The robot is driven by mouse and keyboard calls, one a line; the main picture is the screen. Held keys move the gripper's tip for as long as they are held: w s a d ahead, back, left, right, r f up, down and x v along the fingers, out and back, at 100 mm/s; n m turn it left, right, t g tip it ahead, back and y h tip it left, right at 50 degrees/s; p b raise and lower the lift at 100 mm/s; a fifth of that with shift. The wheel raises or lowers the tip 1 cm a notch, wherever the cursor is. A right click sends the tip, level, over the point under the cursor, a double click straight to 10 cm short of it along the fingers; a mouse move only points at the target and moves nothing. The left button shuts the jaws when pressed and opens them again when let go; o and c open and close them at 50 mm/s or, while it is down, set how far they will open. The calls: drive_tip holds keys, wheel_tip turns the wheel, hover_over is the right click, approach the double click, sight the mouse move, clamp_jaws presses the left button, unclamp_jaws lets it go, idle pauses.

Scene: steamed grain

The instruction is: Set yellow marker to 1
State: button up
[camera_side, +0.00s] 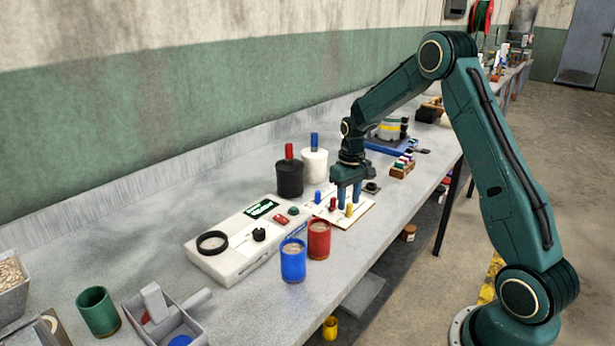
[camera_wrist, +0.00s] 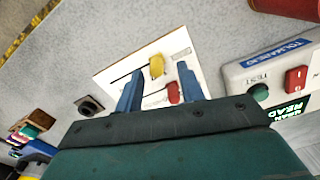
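A white board (camera_side: 338,219) with slots lies flat on the bench and also shows in the wrist view (camera_wrist: 112,74). The yellow marker (camera_side: 349,210) stands on its near side, with the red marker (camera_side: 332,204) and blue marker (camera_side: 317,197) in line behind it. My gripper (camera_side: 349,203) is low over the board with its fingers pointing down. In the wrist view my gripper (camera_wrist: 159,70) is open, and the yellow marker (camera_wrist: 157,66) shows between the fingertips with gaps on both sides. The red marker (camera_wrist: 173,93) is closer to the palm. The blue marker is hidden there.
A white device (camera_side: 225,262) with a green button and a dark ring stands left of the board. Red (camera_side: 319,240) and blue (camera_side: 293,261) cups stand in front. Black (camera_side: 289,179) and white (camera_side: 314,173) canisters stand behind. A small dark knob (camera_side: 372,187) is beyond the board.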

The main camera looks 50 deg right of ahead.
sight(348, 205)
wheel_tip(348, 205, up, 12)
idle(0.5)
drive_tip(key=shift+a+r, duration=0.1)
drive_tip(key=s+a+r+n+t, duration=0.2)
drive_tip(key=s+a+r+t, duration=0.1)
drive_tip(key=s+a+r, duration=0.95)
drive_tip(key=s+a+f+t, duration=0.1)
drive_tip(key=s+a+f, duration=0.1)
drive_tip(key=s+a, duration=0.2)
drive_tip(key=s+a+f+n+t, duration=0.1)
drive_tip(key=s+a, duration=0.3)
drive_tip(key=s, duration=0.5)
drive_tip(key=shift+s+a+f+t, duration=0.2)
drive_tip(key=shift+s+f+t, duration=0.1)
drive_tip(key=shift+f, duration=0.15)
idle(1.4)
